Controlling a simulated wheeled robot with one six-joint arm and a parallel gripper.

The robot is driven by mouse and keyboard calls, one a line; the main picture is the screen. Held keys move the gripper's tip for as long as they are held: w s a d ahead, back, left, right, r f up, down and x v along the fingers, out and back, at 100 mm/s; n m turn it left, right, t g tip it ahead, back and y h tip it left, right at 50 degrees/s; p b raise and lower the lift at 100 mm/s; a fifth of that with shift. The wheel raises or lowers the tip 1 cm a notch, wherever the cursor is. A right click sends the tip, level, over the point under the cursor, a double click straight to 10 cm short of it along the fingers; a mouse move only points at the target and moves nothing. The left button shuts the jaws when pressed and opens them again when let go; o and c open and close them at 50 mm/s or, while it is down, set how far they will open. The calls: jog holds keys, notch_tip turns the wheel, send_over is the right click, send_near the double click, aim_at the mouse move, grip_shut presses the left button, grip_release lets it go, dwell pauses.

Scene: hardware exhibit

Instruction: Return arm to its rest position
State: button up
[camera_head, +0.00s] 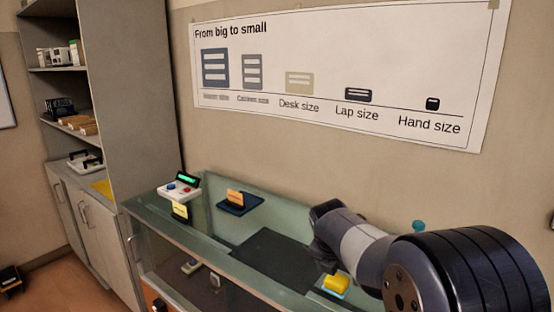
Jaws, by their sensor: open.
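My arm (365,250) reaches in from the lower right over the glass display case. Its dark far joint (328,225) is bent above the case top. I cannot make out any gripper fingers; the end of the arm is not visible. No part of the arm is seen to hold anything. A yellow block (337,284) on a light blue base sits just below the arm on the case.
The glass case (150,208) holds up a console with a green screen (181,186), a yellow card (180,211) and an orange item on a dark stand (238,202). A dark mat (268,253) lies bare mid-case. Shelves (120,90) stand left; a size poster (340,70) hangs behind.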

jog(key=shift+r, duration=0.3)
jog(key=shift+f, duration=0.15)
